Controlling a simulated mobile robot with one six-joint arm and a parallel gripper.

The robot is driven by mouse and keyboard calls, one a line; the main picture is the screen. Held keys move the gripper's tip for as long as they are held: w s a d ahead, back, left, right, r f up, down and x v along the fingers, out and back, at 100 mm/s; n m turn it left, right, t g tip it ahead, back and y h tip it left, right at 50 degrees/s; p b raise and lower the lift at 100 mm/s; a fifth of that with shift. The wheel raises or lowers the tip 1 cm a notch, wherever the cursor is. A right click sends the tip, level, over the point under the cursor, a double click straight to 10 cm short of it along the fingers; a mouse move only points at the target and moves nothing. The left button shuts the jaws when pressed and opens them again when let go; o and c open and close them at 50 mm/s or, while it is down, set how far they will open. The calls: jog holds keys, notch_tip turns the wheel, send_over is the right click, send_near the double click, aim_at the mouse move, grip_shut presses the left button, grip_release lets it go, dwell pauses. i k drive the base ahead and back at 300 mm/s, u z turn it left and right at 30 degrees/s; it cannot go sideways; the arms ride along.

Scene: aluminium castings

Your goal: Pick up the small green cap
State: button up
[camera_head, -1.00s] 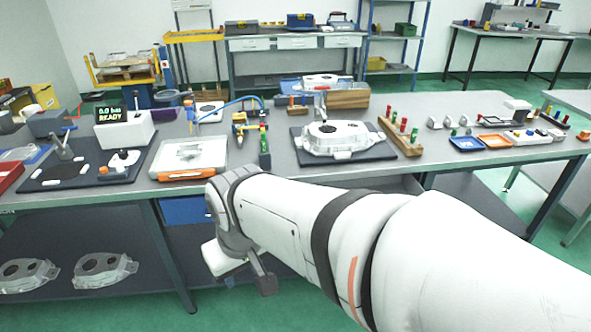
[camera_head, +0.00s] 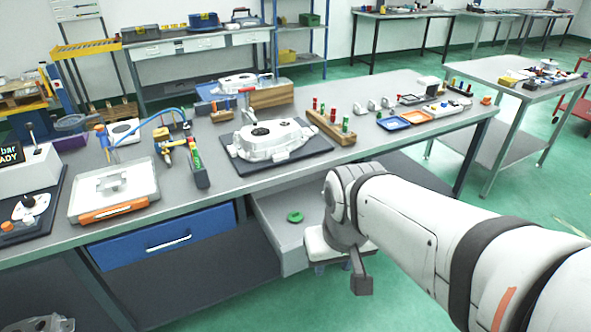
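A small round green cap (camera_head: 295,217) lies on the grey floor of an open drawer (camera_head: 275,240) below the front edge of the workbench. Another small green piece (camera_head: 379,115) sits on the benchtop behind the wooden peg block. My gripper (camera_head: 345,277) is at the end of my white arm, just right of the open drawer and apart from the cap. It is mostly turned away and partly hidden by my wrist, so its fingers cannot be read.
A white casting (camera_head: 268,140) sits on a dark mat (camera_head: 240,165) above the drawer. A wooden block with red and green pegs (camera_head: 331,128) stands beside it. A closed blue drawer (camera_head: 165,240) is to the left. Blue and orange trays (camera_head: 416,117) lie further right.

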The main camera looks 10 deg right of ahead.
aim_at(294, 217)
jog(key=z, duration=0.05)
jog(key=i, duration=1)
jog(key=z, duration=0.05)
